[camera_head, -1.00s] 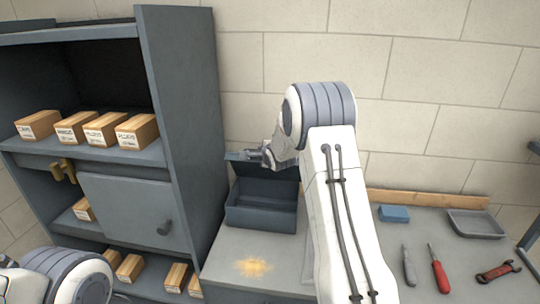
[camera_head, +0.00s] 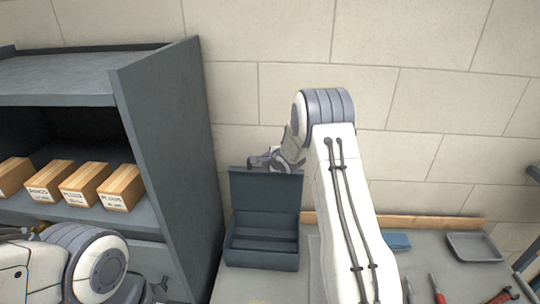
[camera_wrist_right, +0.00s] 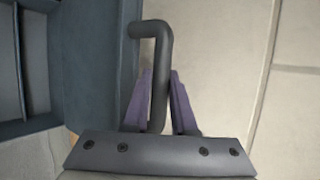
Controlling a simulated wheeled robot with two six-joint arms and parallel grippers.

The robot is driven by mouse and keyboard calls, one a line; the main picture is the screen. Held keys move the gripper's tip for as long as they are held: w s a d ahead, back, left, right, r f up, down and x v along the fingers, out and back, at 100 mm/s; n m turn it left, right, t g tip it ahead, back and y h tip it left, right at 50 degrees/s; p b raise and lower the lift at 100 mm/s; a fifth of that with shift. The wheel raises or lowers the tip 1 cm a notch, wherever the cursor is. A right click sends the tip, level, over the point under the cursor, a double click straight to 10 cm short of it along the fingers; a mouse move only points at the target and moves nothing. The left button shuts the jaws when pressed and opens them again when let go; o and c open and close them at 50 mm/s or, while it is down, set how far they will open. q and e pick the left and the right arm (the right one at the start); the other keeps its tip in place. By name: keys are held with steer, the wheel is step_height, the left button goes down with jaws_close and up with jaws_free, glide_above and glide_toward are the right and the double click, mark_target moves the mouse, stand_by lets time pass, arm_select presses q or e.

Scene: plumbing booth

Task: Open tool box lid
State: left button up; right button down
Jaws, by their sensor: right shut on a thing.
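The blue-grey tool box (camera_head: 262,258) stands on the worktop beside the shelf unit. Its lid (camera_head: 265,200) is raised to about upright at the back, and the empty-looking inside shows. My right gripper (camera_head: 265,160) is at the lid's top edge. In the right wrist view, the purple fingers of my right gripper (camera_wrist_right: 157,95) are shut on the dark bent handle (camera_wrist_right: 160,60) of the lid. The lid (camera_wrist_right: 90,60) and the open box (camera_wrist_right: 12,80) also show there on the left. My left arm shows at lower left, but its gripper is out of view.
The tall grey shelf unit (camera_head: 165,150) with wooden boxes (camera_head: 85,183) stands close on the left. A blue block (camera_head: 397,241), a grey tray (camera_head: 473,246) and hand tools lie on the worktop at right. A brick wall is behind.

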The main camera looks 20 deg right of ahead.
steer(key=shift+w+d+f, duration=0.1)
steer(key=shift+f, duration=0.05)
steer(key=c, duration=0.7)
jaws_free()
steer(key=shift+s+r, duration=0.2)
steer(key=b+v, duration=0.2)
steer(key=v, duration=0.8)
steer(key=shift+b, duration=0.35)
